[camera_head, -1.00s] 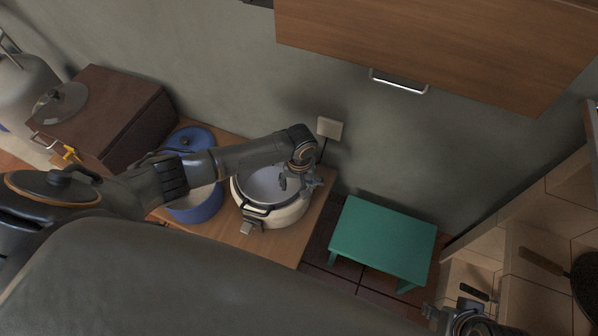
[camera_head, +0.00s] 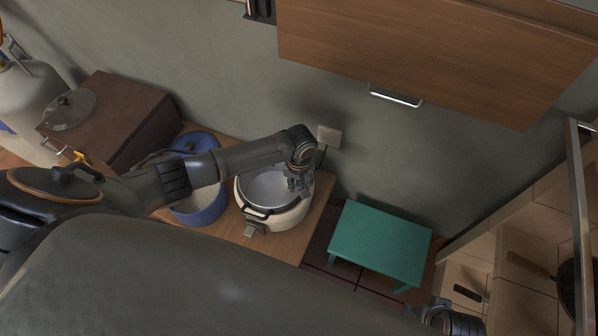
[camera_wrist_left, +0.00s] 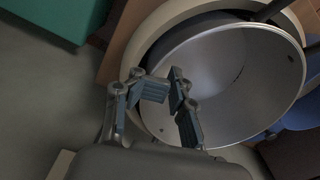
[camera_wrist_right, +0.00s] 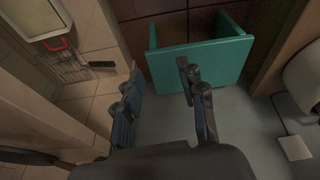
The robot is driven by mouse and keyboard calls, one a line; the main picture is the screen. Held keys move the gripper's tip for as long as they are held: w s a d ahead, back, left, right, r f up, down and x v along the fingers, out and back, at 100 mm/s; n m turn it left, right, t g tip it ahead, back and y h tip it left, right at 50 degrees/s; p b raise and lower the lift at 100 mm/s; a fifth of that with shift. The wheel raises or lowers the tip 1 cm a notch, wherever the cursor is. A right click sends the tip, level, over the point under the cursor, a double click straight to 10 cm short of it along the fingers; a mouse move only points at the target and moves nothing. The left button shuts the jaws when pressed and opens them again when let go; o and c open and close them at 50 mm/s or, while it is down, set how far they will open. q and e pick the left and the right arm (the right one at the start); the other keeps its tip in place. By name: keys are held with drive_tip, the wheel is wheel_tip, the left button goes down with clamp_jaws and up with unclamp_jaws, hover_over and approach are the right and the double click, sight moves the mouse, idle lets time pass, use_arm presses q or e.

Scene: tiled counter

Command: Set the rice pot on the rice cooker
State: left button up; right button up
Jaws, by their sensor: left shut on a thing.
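The rice pot (camera_head: 268,186) is a grey metal bowl, empty inside. It sits in the mouth of the cream rice cooker (camera_head: 287,219) on the wooden counter. My left gripper (camera_head: 299,184) is at the pot's right rim, shut on it. In the left wrist view, the fingers (camera_wrist_left: 167,88) are at the rim of the pot (camera_wrist_left: 235,75), with a dark gap between pot and cooker rim (camera_wrist_left: 152,28). Whether the pot rests fully on the cooker is hard to tell. My right gripper (camera_wrist_right: 155,78) is open and empty, far to the right.
A blue pot (camera_head: 203,207) stands just left of the cooker. A brown box (camera_head: 112,115) with a glass lid on top is further left. A green stool (camera_head: 380,243) stands right of the counter. A wooden cabinet (camera_head: 430,50) hangs above; an outlet (camera_head: 329,135) is behind.

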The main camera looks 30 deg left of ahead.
drive_tip(key=shift+s+f+p, duration=1.9)
drive_tip(key=shift+s+f, duration=0.15)
drive_tip(key=shift+f, duration=3.95)
drive_tip(key=s+d+f+g+p, duration=0.1)
drive_tip(key=s+f+p, duration=0.3)
drive_tip(key=s+f, duration=0.4)
drive_tip(key=shift+s+d+g, duration=0.4)
drive_tip(key=shift+s+d, duration=0.3)
drive_tip(key=shift+s, duration=1.1)
